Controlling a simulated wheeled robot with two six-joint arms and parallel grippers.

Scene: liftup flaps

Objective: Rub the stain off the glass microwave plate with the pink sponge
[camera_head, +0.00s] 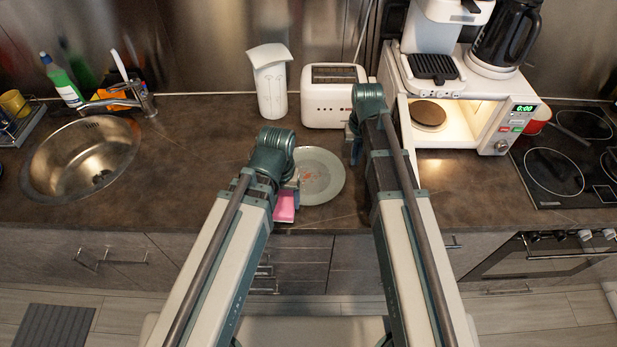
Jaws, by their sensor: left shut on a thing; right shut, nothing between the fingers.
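The glass plate (329,187) lies flat on the dark counter between my two arms. Reddish stain marks (309,175) show on its upper middle. The pink sponge (284,208) is at the plate's left edge, partly hidden by my arm. My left gripper (291,187) is shut on the sponge; I cannot tell whether the sponge touches the plate. My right gripper (355,152) is shut and empty, just right of the plate.
A white toaster (331,105) and a white jug (271,90) stand behind the plate. An open microwave (484,117) with a brown disc inside is at the right. A round sink (85,158) is at the left, with clear counter beside it.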

